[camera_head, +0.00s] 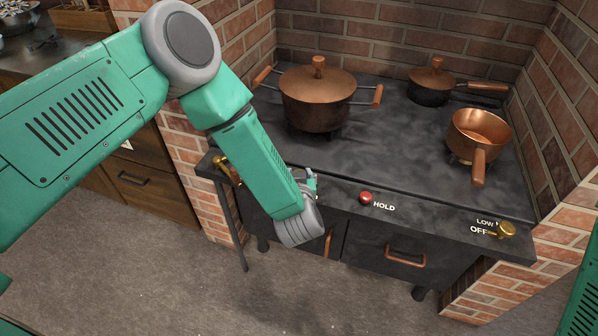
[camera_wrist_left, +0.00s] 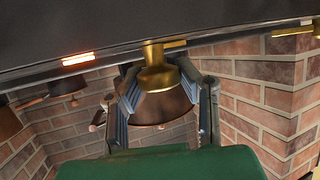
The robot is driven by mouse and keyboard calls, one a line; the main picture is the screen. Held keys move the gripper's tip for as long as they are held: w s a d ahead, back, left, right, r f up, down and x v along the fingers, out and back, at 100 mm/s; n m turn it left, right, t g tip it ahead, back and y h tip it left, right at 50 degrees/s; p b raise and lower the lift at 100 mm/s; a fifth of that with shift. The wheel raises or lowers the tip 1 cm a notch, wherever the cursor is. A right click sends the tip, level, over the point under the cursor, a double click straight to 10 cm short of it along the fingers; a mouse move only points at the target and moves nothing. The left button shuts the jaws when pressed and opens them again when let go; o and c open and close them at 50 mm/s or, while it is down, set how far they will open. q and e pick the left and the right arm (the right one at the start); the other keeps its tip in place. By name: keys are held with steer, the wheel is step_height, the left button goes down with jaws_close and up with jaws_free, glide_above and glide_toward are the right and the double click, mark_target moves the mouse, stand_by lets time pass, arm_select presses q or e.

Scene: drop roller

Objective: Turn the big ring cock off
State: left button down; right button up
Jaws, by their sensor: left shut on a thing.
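My left gripper (camera_head: 312,183) is at the front edge of the dark stove (camera_head: 400,150), mostly hidden by my own arm in the head view. In the left wrist view the gripper (camera_wrist_left: 166,95) has its fingers on either side of a brass cock (camera_wrist_left: 157,72), and it is shut on it. My arm hides this cock in the head view. Another brass cock (camera_head: 505,230) is at the right end of the front panel, beside the words LOW and OFF. My right gripper is out of view.
A large lidded copper pot (camera_head: 318,98) stands behind my left gripper. A lidded pan (camera_head: 432,82) is at the back right and an open copper pan (camera_head: 480,132) is at the right. A red button (camera_head: 366,197) marked HOLD is right of the gripper. Brick walls enclose the stove.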

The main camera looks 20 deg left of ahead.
arm_select(q)
steer(key=shift+w+r+n+y, duration=0.2)
steer(key=shift+n+y, duration=0.1)
steer(key=shift+n, duration=0.1)
steer(key=c, duration=1.1)
jaws_free()
steer(key=shift+f, duration=0.1)
steer(key=shift+s+d, duration=0.1)
steer(key=shift+s, duration=0.05)
steer(key=shift+s+d, duration=0.1)
steer(key=shift+s, duration=0.1)
steer(key=v, duration=1.1)
steer(key=shift+r, duration=0.2)
steer(key=shift+d, duration=0.1)
